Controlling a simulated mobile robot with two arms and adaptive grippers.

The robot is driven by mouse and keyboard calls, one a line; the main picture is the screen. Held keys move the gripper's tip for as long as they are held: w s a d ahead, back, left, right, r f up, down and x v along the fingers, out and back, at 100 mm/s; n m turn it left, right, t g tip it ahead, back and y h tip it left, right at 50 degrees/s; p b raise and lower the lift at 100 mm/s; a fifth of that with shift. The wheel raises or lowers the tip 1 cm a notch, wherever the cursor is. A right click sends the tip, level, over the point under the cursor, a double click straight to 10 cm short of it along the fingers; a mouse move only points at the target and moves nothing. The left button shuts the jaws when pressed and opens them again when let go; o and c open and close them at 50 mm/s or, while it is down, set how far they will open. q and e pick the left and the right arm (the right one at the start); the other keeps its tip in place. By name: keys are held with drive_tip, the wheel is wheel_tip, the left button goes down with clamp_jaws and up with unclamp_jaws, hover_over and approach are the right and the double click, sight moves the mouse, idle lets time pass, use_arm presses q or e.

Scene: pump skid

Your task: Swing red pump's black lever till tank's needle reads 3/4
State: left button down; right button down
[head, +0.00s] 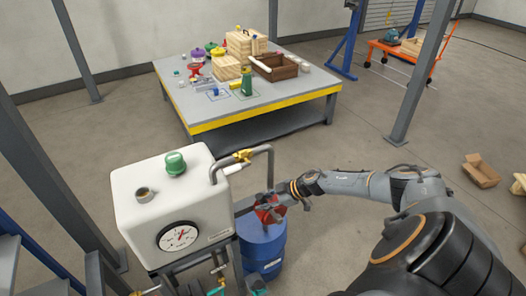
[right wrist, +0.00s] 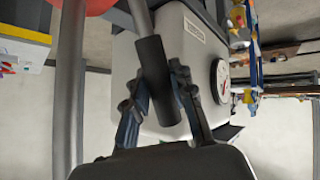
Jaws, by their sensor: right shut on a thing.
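The red pump (head: 268,209) sits on top of a blue drum (head: 262,250) in the head view. Its lever's black grip (right wrist: 158,85) lies between the two fingers of my right gripper (right wrist: 165,88) in the right wrist view, and the gripper is shut on it. In the head view the right gripper (head: 297,195) is beside the pump, and the lever is mostly hidden. The white tank (head: 135,213) stands left of the pump. Its round gauge (head: 178,237) has a red needle that appears to point up and right; its exact reading is too small to tell. My left gripper is out of view.
A grey pipe (head: 271,165) with a brass valve (head: 242,156) runs from the tank toward the pump. Grey frame posts stand around the skid. A table (head: 290,108) with boxes and small items is behind.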

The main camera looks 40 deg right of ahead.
drive_tip(key=shift+a, duration=0.15)
drive_tip(key=c, duration=1.1)
unclamp_jaws()
drive_tip(key=v, duration=1.2)
drive_tip(key=shift+w, duration=0.1)
